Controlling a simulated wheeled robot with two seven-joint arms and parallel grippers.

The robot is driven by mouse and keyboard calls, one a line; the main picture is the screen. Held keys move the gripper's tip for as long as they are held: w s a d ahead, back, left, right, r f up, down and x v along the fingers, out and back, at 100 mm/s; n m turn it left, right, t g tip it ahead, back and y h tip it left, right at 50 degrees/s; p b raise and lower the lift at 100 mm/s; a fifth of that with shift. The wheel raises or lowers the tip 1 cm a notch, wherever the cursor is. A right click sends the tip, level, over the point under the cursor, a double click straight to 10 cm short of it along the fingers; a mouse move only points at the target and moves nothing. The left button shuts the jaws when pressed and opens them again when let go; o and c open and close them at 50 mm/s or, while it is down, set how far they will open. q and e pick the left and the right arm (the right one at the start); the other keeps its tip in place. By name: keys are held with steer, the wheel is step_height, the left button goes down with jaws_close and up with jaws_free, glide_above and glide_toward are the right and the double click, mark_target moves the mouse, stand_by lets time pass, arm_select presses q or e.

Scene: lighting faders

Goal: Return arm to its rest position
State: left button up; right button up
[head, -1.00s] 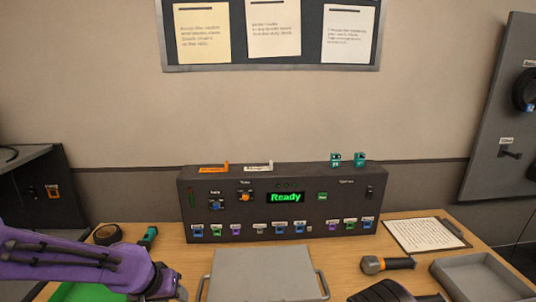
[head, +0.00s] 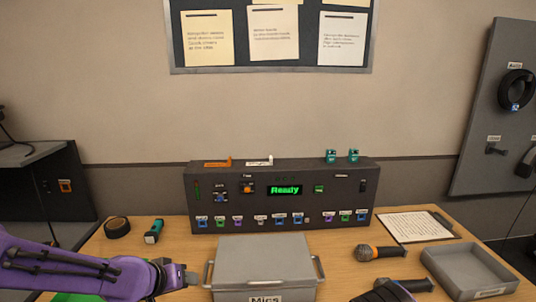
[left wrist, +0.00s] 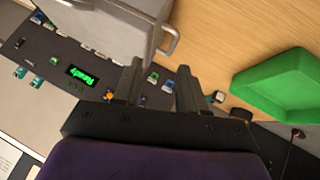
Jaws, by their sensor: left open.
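My left arm (head: 65,265) comes in purple from the lower left in the head view. Its gripper (head: 190,275) is just left of the grey lidded box marked "Mics" (head: 265,260), near its side handle. In the left wrist view the two dark fingers (left wrist: 160,75) are apart with nothing gripped between them. The fader console (head: 345,205) stands beyond the gripper and its display reads "Ready".
A tape roll (head: 117,227) and a teal-and-black item (head: 153,231) lie left of the console. A green tray (left wrist: 280,80) is near the left gripper. An orange-and-black microphone (head: 380,252), clipboard (head: 415,227) and grey tray (head: 468,268) are at right.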

arm_select(q)
steer(key=s+a+f+n+t+y+b, duration=0.1)
steer(key=s+a+f+n+y, duration=0.2)
steer(key=f, duration=0.6)
steer(key=s+a+f+n+y+b, duration=0.1)
steer(key=s+a+f+n, duration=0.1)
steer(key=s+f, duration=0.55)
steer(key=s+a+f+g+y, duration=0.1)
steer(key=s+a+f+g, duration=0.1)
steer(key=s+f, duration=0.6)
steer(key=s+a+f+g+y+b, duration=0.1)
steer(key=s+f, duration=0.6)
steer(key=s, duration=0.7)
steer(key=a+g, duration=0.1)
steer(key=g, duration=0.1)
steer(key=shift+s+a+f+g, duration=0.15)
steer(key=shift+a+f+g, duration=0.15)
steer(key=shift+f, duration=0.05)
arm_select(e)
steer(key=s+d+f+n+g+h, duration=0.1)
steer(key=s+d+f+g+h, duration=0.3)
steer(key=s, duration=0.6)
steer(key=s+d+f+n+g+h, duration=0.1)
steer(key=s+d+f+g+h, duration=0.4)
steer(key=s+f, duration=0.4)
steer(key=s+d+g, duration=0.1)
steer(key=g, duration=0.1)
steer(key=shift+s+n+g, duration=0.15)
steer(key=shift+n+g, duration=0.15)
steer(key=shift+n, duration=0.1)
